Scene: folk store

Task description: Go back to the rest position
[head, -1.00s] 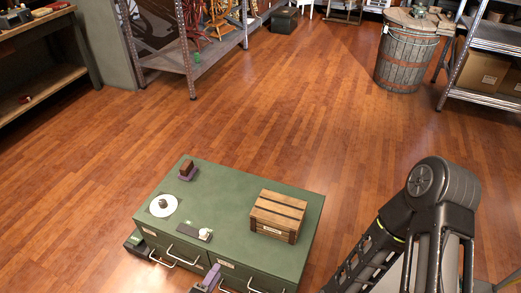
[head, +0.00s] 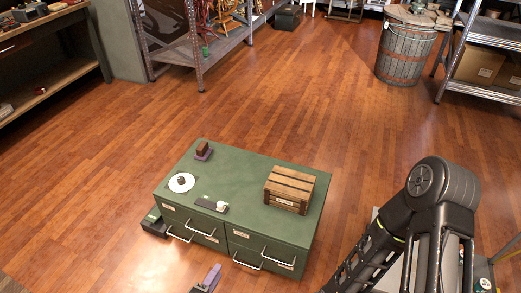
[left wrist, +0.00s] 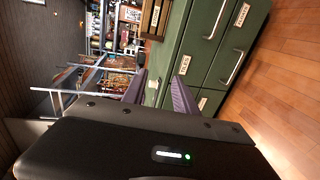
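My left gripper (head: 208,281) shows at the bottom edge of the head view, in front of the green drawer cabinet (head: 240,165). In the left wrist view its two purple fingers (left wrist: 160,92) stand apart with nothing between them, so it is open and empty, clear of the cabinet (left wrist: 212,30). My right arm stands folded at the right of the head view. Its gripper cannot be made out.
On the cabinet are a wooden crate (head: 291,184), a white plate (head: 182,183) with a dark item, a dark tray (head: 211,205) with a white item, and a brown block on a purple base (head: 203,150). A barrel (head: 404,55) stands far right.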

